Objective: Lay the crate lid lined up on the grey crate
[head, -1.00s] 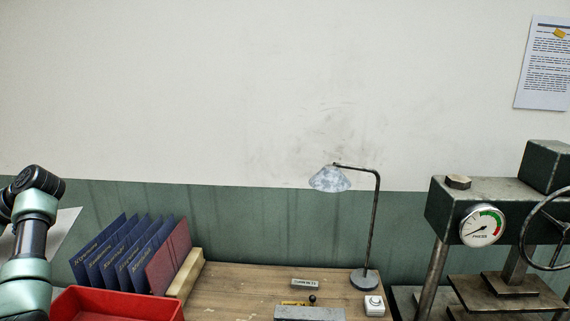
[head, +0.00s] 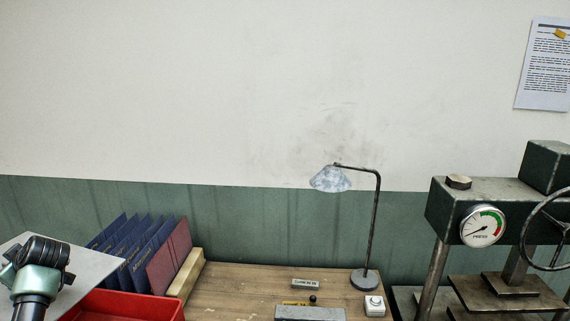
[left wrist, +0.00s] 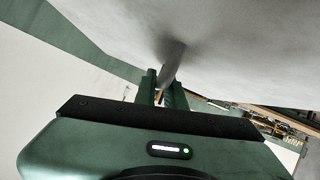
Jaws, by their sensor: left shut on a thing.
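The crate lid is a pale grey flat panel (head: 95,268) at the lower left of the head view, tilted and partly behind my left arm. In the left wrist view the lid (left wrist: 235,50) fills the upper part of the picture. My left gripper (left wrist: 166,88) is shut on a small upright grip on the lid's face. In the head view my left arm hides the fingers. I cannot make out the grey crate in either view. My right gripper is in neither view.
A red bin (head: 130,303) stands at the lower left, close to the lid. Blue and red folders (head: 168,257) stand beside a wooden block (head: 186,274). A desk lamp (head: 371,230) and a press with a gauge (head: 482,226) stand to the right. The table middle (head: 235,285) is clear.

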